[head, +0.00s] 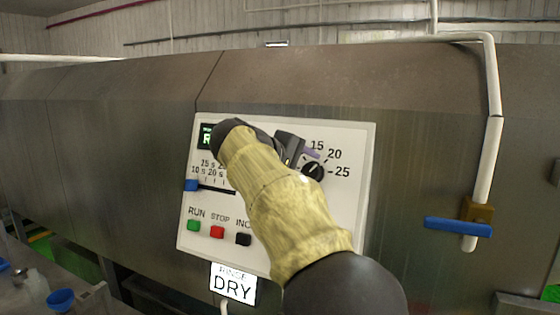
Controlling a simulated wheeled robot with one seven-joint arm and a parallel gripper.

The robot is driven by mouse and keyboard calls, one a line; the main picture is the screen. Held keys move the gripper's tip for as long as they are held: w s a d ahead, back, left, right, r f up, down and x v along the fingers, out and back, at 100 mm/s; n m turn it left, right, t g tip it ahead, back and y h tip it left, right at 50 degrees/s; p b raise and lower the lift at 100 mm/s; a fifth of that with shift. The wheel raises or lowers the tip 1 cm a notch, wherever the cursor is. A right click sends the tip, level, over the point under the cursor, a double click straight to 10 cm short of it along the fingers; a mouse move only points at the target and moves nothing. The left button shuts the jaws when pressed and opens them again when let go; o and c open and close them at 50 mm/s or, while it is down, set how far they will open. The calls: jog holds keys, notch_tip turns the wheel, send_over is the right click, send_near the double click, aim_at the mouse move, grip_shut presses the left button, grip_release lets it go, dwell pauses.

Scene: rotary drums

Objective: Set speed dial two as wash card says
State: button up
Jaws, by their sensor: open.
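A white control panel (350,205) is fixed to the front of a long steel drum housing. A black round dial (314,171) sits at its upper right, with 15, 20 and 25 showing around it and a purple mark at its upper left. The rest of its scale is hidden by my arm. The dial's exact setting is too small to tell. My gripper (291,150) is open at the dial's left side; I cannot tell whether it touches. A sign (233,284) below the panel reads RINSE and DRY. No thing clearly marked as a wash card shows.
A slider with a blue handle (191,185), a partly hidden display (206,136), and green (194,225), red (217,232) and black (243,239) buttons are on the panel's left. A white pipe (486,165) with a blue valve lever (458,227) stands at the right.

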jog(key=v, duration=1.6)
jog(key=shift+s+a+r, duration=0.15)
jog(key=shift+s+a, duration=0.05)
jog(key=shift+s, duration=0.05)
